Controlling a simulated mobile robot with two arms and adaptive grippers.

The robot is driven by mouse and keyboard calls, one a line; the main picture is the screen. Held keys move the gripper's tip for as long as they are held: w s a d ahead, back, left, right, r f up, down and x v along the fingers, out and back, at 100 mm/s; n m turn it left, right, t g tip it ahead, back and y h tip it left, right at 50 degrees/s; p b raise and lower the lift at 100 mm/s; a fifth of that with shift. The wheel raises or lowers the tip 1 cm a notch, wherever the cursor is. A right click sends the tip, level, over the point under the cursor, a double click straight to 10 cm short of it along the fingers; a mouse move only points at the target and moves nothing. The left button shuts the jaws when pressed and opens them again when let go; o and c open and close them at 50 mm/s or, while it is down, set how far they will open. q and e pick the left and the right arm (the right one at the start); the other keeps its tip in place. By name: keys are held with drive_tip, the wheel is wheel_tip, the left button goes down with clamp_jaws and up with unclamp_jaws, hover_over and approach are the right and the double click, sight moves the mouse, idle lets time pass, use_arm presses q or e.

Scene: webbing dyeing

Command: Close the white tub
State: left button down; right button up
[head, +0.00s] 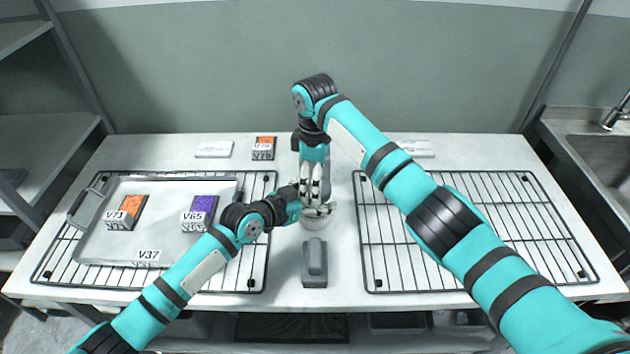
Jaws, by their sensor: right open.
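The white tub (314,222) stands on the table at the middle, between the two wire racks. Its top is largely hidden by my grippers, so I cannot tell how its lid sits. My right gripper (315,199) points straight down over the tub, with its fingers apart just above or at its top. My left gripper (309,208) reaches in from the left at the tub's upper side. Its fingers overlap the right gripper and the tub, so I cannot tell whether they are open or shut.
A grey handled block (314,264) stands just in front of the tub. The left rack (258,270) bears a grey tray (110,248) with orange V73 (128,208) and purple V65 (200,207) packs. The right rack (520,215) is empty. An orange pack (264,147) lies behind.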

wheel_tip(320, 180, up, 4)
drive_tip(key=shift+f, duration=0.25)
wheel_tip(320, 180, up, 2)
drive_tip(key=n, duration=0.3)
drive_tip(key=shift+n, duration=0.4)
drive_tip(key=r+n, duration=0.1)
drive_tip(key=n, duration=0.2)
drive_tip(key=shift+r, duration=0.2)
wheel_tip(320, 180, down, 8)
drive_tip(key=shift+f, duration=0.1)
